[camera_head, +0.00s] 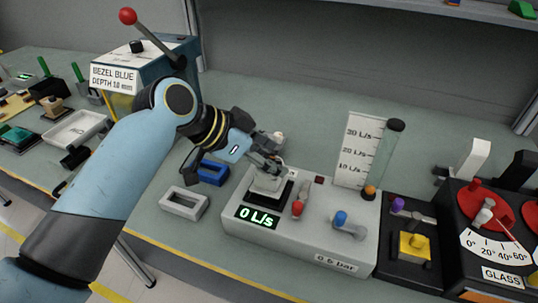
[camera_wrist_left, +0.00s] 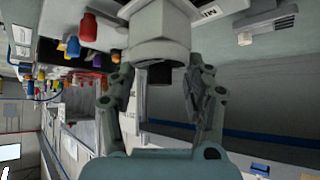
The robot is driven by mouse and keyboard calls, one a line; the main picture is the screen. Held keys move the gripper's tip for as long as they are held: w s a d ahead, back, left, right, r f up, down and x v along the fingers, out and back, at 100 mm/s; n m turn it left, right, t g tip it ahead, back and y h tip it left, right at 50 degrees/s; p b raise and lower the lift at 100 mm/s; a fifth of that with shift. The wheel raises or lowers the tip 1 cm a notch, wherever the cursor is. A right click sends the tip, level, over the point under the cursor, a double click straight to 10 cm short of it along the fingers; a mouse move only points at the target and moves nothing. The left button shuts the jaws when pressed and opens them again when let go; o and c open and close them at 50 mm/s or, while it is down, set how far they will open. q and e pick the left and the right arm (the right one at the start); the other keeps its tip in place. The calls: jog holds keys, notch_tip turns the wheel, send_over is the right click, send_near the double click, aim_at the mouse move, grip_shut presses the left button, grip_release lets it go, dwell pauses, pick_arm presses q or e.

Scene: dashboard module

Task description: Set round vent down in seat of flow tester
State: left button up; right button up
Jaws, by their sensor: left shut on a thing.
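The flow tester (camera_head: 300,235) is a pale grey box on the bench, with a green display reading 0 L/s. Its seat (camera_head: 287,190) shows as a dark square patch at the upper left of its top. In the left wrist view the vent (camera_wrist_left: 158,38) shows large and pale beyond the fingertips (camera_wrist_left: 162,75). The vent looks at or just above the seat; I cannot tell whether it touches. My right gripper is not in view.
On the tester are a red knob (camera_head: 298,208), a blue-topped lever (camera_head: 341,220) and a clear tube (camera_head: 387,153) before a scale board. A grey frame (camera_head: 184,202) and a blue frame (camera_head: 212,172) lie to the left. The red glass gauge (camera_head: 490,235) stands right.

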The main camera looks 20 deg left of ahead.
pick_arm(q)
jog(key=shift+p, duration=0.75)
dwell(1.2)
jog(key=shift+f+b, duration=0.8)
jog(key=shift+f, duration=0.35)
jog(key=o, duration=1.3)
jog(key=shift+a+r, duration=0.1)
jog(key=v, duration=1.2)
